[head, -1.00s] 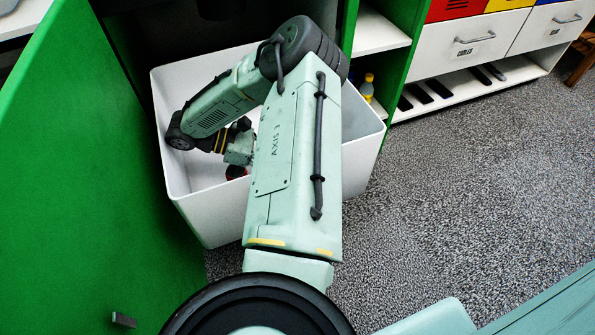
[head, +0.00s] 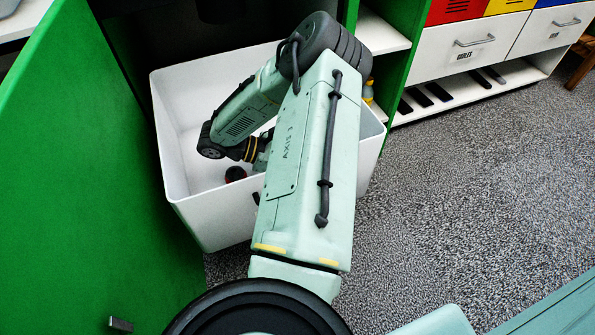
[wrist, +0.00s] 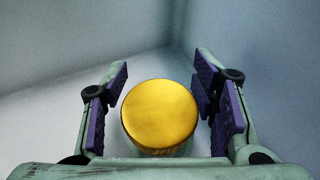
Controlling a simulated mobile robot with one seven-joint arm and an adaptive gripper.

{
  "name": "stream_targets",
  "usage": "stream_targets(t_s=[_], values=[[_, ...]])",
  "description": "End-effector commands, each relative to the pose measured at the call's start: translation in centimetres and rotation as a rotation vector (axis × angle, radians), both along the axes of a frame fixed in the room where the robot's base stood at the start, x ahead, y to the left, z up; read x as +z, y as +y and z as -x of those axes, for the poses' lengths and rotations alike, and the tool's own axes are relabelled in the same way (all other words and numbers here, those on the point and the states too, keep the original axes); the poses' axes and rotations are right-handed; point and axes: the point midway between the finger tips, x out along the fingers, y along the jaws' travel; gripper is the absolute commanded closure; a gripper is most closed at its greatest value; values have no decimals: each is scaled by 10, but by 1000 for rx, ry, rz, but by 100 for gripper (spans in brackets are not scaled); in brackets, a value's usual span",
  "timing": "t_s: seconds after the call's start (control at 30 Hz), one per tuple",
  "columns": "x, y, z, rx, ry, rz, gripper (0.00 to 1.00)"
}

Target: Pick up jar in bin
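The jar (wrist: 159,115) has a round gold lid and stands between the two fingers of my gripper (wrist: 160,88) in the wrist view. The fingers are open with purple pads, one on each side of the lid, and a gap shows at least on the left. The jar's body is mostly hidden beneath its lid. The white bin (head: 218,222) stands in front of the cabinet in the head view, and my arm reaches down into it. My gripper's fingers and the jar are hidden behind my arm there.
A small dark and red round object (head: 235,174) lies in the bin. The bin's pale walls rise close around my gripper. A green cabinet door (head: 75,190) stands open at left. Shelves with a yellow bottle (head: 368,91) are behind at right. The grey floor (head: 470,190) at right is clear.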

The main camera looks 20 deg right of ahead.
Motion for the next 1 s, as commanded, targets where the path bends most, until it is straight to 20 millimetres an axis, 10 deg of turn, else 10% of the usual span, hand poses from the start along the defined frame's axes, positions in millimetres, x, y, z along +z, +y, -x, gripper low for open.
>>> stream_targets(t_s=[0.73,1.0], values=[[0,0,0,0,0,-1,99],[0,0,0,0,0,-1,100]])
